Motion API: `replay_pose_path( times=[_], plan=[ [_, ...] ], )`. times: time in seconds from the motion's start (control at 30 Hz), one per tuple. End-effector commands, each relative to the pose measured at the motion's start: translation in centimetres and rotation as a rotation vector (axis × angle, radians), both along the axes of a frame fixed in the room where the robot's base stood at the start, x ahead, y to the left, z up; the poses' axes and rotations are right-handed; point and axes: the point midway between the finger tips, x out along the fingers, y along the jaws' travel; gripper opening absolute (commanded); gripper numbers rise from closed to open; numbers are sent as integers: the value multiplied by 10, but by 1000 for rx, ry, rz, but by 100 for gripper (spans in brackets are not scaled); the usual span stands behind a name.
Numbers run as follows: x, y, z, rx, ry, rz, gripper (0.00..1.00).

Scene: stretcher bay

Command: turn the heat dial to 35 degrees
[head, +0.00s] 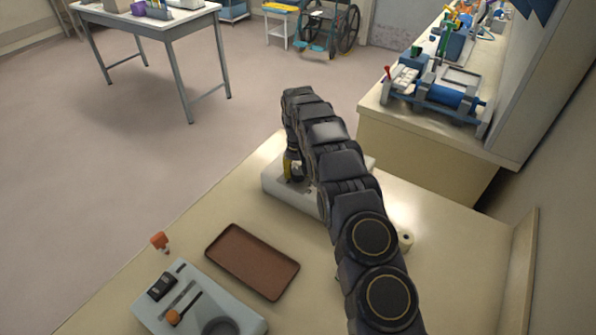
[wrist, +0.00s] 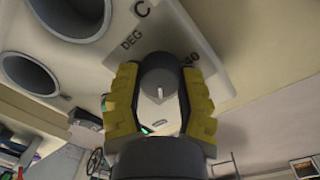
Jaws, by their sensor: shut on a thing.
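The heat dial (wrist: 160,78) is a dark grey round knob with a short white mark on it, in the middle of the wrist view. It sits on a pale panel (wrist: 203,28) printed "DEG C", with "40" to the dial's upper right. No other scale number can be read. My gripper (wrist: 160,102) has yellow padded fingers, one on each side of the dial, and is shut on it. In the head view my gripper (head: 290,166) reaches down at the white unit (head: 277,184) on the table; my arm hides much of that unit and the dial.
A small orange thing (head: 160,242) is near the left edge. A white roll (head: 405,240) stands right of my arm. Two round openings (wrist: 40,85) are beside the panel.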

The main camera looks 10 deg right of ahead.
Motion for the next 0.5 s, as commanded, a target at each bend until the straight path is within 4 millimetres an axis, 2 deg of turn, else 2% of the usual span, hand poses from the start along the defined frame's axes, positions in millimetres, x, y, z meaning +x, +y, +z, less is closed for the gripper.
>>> replay_pose_path(
  times=[0.5],
  plan=[
    [0, 1, -2, 1, -1, 493, 4]
  ],
)
